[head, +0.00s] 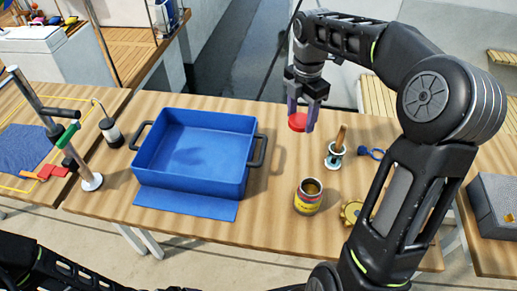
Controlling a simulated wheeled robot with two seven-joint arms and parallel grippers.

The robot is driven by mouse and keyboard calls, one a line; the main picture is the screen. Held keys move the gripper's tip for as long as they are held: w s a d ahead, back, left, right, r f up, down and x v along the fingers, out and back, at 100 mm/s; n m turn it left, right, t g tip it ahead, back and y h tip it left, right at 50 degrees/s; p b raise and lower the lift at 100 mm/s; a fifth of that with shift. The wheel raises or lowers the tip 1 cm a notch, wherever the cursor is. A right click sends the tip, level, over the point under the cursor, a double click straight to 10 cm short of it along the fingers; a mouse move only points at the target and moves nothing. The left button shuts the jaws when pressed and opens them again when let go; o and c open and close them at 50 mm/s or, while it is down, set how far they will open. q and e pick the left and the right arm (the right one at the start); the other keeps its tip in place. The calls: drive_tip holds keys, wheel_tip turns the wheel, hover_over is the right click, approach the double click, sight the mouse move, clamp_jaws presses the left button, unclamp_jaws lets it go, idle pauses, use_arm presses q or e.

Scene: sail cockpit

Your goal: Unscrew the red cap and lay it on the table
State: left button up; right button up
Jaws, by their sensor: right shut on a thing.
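The red cap (298,122) is between the fingers of my right gripper (301,118), which is shut on it. The gripper points down and holds the cap off the open can, over the back part of the wooden table (240,229). I cannot tell exactly how high the cap is above the table top. A yellow and dark can (308,198) stands upright and open at the top, nearer the front, below and apart from the cap. My left gripper is not in view; only a part of my left arm shows at the lower left.
A blue tray (248,165) with dark handles stands left of the can. A winch-like piece with a wooden handle (340,138), a blue ring-shaped piece (372,153) and a brass gear (351,212) are at the right. A grey box (495,205) stands far right. Bare table lies between tray and can.

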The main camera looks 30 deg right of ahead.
drive_tip(key=b, duration=0.4)
hover_over(294, 164)
wheel_tip(294, 164, down, 7)
drive_tip(key=shift+f, duration=3.2)
drive_tip(key=shift+f, duration=0.1)
wheel_tip(294, 164, down, 3)
drive_tip(key=shift+p, duration=0.35)
drive_tip(key=shift+f, duration=0.25)
